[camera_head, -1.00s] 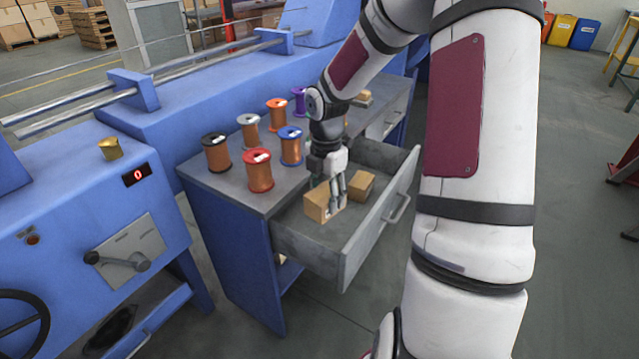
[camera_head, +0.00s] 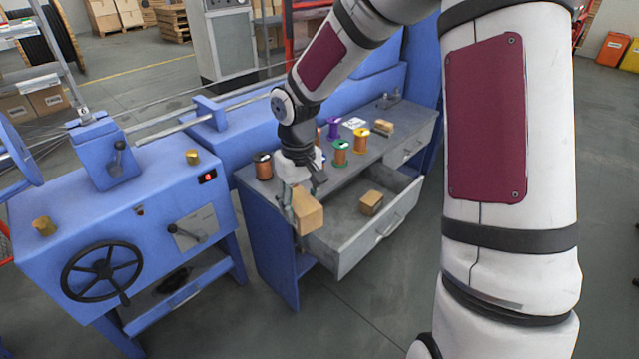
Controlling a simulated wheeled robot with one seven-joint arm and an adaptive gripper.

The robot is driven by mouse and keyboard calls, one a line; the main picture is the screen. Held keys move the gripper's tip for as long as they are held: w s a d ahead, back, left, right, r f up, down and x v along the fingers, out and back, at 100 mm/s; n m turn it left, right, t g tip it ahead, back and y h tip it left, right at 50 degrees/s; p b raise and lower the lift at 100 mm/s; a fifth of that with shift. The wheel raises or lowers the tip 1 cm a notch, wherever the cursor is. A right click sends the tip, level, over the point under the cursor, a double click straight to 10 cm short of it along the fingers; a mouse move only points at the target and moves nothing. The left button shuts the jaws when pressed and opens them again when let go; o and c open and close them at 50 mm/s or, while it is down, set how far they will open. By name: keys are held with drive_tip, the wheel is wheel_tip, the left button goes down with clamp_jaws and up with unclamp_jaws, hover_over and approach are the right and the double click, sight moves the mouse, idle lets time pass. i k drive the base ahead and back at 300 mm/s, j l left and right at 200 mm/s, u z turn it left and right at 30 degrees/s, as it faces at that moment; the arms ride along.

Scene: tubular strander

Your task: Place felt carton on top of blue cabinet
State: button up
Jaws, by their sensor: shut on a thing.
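My gripper (camera_head: 296,192) is shut on a small tan carton (camera_head: 307,211). It holds the carton in the air at the left end of the open drawer (camera_head: 345,243), by the front left corner of the cabinet top. A second tan carton (camera_head: 371,202) lies inside the drawer. The blue cabinet (camera_head: 268,240) has a grey top (camera_head: 366,155) that carries several wire spools. Which carton is the felt one cannot be read. My arm hides part of the cabinet top and some spools.
Spools stand on the cabinet top, among them a copper one with a dark rim (camera_head: 263,166) and a green-rimmed one (camera_head: 340,153). Small wooden blocks (camera_head: 383,127) lie farther back. The blue machine with a handwheel (camera_head: 102,272) stands at the left.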

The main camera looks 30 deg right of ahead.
sight(406, 116)
drive_tip(key=i+l+u, duration=0.1)
drive_tip(key=l, duration=0.5)
drive_tip(key=i+l, duration=0.3)
drive_tip(key=l, duration=0.35)
drive_tip(key=i+l+u, duration=0.15)
drive_tip(key=l, duration=0.5)
drive_tip(key=i+l+u, duration=0.1)
drive_tip(key=i+l, duration=0.15)
drive_tip(key=l, duration=0.4)
drive_tip(key=i+l, duration=0.15)
drive_tip(key=l, duration=0.5)
drive_tip(key=i+l+u, duration=0.15)
drive_tip(key=l, duration=0.55)
drive_tip(key=i+l+u, duration=0.1)
drive_tip(key=l, duration=1.25)
drive_tip(key=i+u, duration=0.05)
drive_tip(key=i, duration=0.05)
